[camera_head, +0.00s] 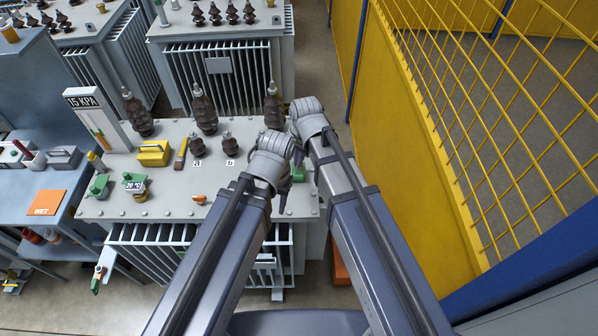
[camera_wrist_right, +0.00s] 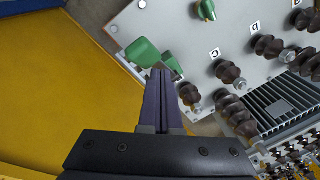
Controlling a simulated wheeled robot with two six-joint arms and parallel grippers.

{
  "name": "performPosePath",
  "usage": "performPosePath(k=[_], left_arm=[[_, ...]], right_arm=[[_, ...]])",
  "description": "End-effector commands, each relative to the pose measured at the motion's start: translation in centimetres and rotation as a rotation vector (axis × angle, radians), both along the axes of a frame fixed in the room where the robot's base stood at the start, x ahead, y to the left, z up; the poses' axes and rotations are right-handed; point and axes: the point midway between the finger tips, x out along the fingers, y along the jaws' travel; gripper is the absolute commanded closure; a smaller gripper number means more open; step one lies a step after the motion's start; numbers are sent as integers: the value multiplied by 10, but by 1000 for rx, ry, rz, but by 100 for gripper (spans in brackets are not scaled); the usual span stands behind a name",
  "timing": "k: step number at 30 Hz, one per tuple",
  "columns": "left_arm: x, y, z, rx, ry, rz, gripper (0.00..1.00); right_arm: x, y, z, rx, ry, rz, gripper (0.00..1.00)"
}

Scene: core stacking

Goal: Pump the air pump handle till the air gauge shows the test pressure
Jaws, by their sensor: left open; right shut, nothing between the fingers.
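The gauge panel (camera_head: 97,118) stands at the left of the transformer top, marked "15 KPA", with a slanted scale showing orange and green; I cannot read its level exactly. A green handle (camera_wrist_right: 143,52), seemingly the pump handle, sits at the edge of the transformer top in the right wrist view. In the head view a bit of green (camera_head: 298,174) shows between my grippers. My right gripper (camera_wrist_right: 164,72) is shut and empty, its tips close beside the green handle; contact is unclear. My left gripper (camera_head: 284,192) is open near the same edge, its fingers partly hidden by its wrist.
The grey transformer top (camera_head: 165,208) carries several brown bushings (camera_head: 205,110), a yellow box (camera_head: 154,152) and green valves (camera_head: 98,187). A blue bench (camera_head: 70,180) stands at the left. A yellow wall and mesh fence (camera_head: 405,150) close off the right side.

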Motion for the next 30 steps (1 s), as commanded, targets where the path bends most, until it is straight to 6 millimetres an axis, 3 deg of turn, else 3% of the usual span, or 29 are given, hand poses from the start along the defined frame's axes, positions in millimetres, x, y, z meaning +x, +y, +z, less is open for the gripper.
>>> performPosePath(k=[30], left_arm=[[0,0,-10,0,0,0,50]], right_arm=[[-7,0,-10,0,0,0,100]])
